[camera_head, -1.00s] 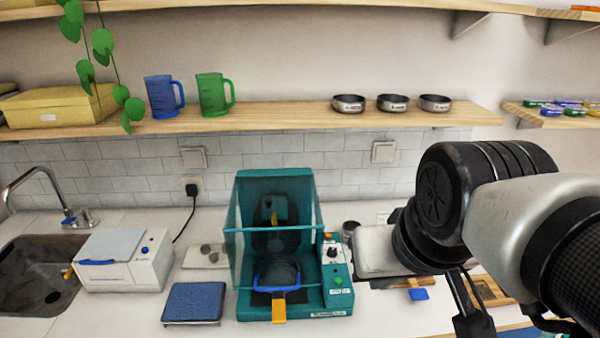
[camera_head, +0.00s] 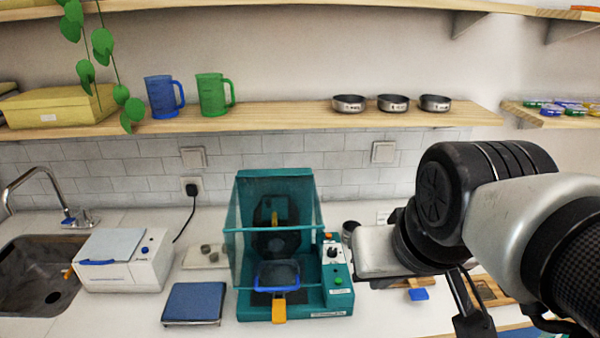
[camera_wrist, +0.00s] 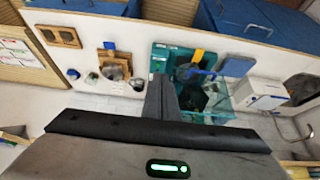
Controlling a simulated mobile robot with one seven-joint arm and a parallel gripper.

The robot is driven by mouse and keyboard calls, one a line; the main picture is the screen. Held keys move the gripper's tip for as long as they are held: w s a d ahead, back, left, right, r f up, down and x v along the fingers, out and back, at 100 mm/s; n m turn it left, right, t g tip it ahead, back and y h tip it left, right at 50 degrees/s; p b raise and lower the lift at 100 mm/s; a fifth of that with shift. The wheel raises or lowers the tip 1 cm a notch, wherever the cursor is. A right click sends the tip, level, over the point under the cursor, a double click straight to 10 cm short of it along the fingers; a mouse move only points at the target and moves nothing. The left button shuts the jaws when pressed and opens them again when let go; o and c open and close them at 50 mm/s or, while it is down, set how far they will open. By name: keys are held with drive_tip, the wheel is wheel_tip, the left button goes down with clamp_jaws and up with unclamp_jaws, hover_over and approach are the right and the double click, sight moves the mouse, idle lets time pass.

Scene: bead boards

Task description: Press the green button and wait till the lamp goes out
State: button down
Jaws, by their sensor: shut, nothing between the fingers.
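The green button (camera_head: 338,281) is on the front right control panel of a teal machine (camera_head: 300,312). A small orange piece (camera_head: 327,237), perhaps the lamp, is at the top of that panel; I cannot tell whether it is lit. Inside the machine is a blue-rimmed tray (camera_head: 277,276) with an orange handle (camera_head: 279,311). The machine also shows in the wrist view (camera_wrist: 160,58). My gripper (camera_wrist: 161,82) is shut and empty, its dark fingers pointing toward the machine's control-panel side. The button is not clear in the wrist view, and I cannot tell whether the fingers touch it.
A blue pad (camera_head: 193,304) lies left of the machine, with a white box (camera_head: 125,270) and a sink (camera_head: 38,270) further left. A wooden shelf (camera_head: 285,118) above holds jugs and bowls. Small items lie to the machine's right.

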idle(0.3)
drive_tip(key=m+t+y, duration=0.1)
drive_tip(key=m+y, duration=0.5)
drive_tip(key=m, duration=1.3)
hover_over(338, 281)
drive_tip(key=d, duration=0.1)
wheel_tip(338, 281, down, 14)
drive_tip(key=shift+s+f+b, duration=0.2)
drive_tip(key=shift+s+b, duration=0.1)
wheel_tip(338, 281, down, 8)
drive_tip(key=b, duration=0.6)
drive_tip(key=shift+r, duration=0.1)
drive_tip(key=shift+f+b, duration=0.5)
drive_tip(key=shift+b, duration=0.35)
